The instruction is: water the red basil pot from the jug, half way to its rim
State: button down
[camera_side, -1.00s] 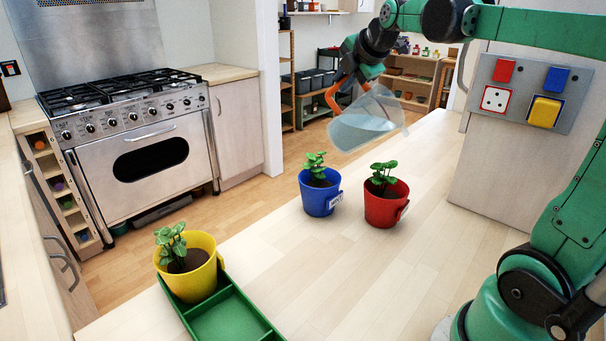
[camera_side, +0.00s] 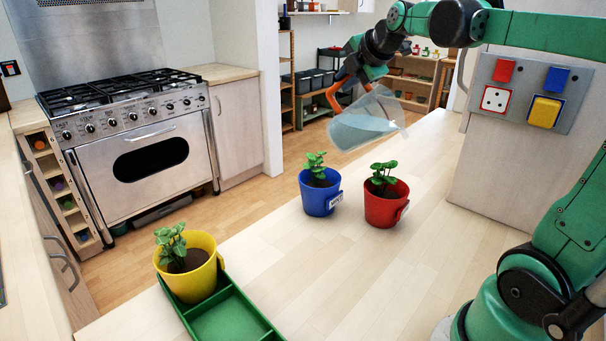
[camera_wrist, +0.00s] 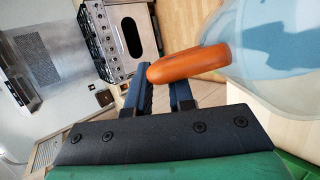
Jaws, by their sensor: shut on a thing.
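The clear jug (camera_side: 362,128) with an orange handle holds bluish water. My gripper (camera_side: 345,84) is shut on the jug's orange handle. The jug is tilted in the air above and behind the pots, its mouth toward the right. No stream of water shows. In the wrist view the jug (camera_wrist: 275,50) and its handle (camera_wrist: 188,66) show beside my gripper's dark fingers (camera_wrist: 160,92). The red pot (camera_side: 384,208) stands upright on the counter with a green basil plant (camera_side: 382,176). The water level inside the red pot cannot be seen.
A blue pot (camera_side: 318,199) with a plant stands just left of the red pot. A yellow pot (camera_side: 190,275) sits in one end of a green tray (camera_side: 228,318) at front left. A switch panel (camera_side: 530,92) is at right. The counter's middle is clear.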

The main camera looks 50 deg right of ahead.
jog(key=shift+s, duration=0.1)
dwell(0.3)
jog(key=shift+s+d+t, duration=0.1)
jog(key=shift+s+t, duration=0.3)
jog(key=shift+t, duration=0.1)
jog(key=shift+s+t, duration=0.3)
dwell(1.0)
jog(key=shift+s+m, duration=0.15)
jog(key=shift+m, duration=0.15)
jog(key=shift+r, duration=0.1)
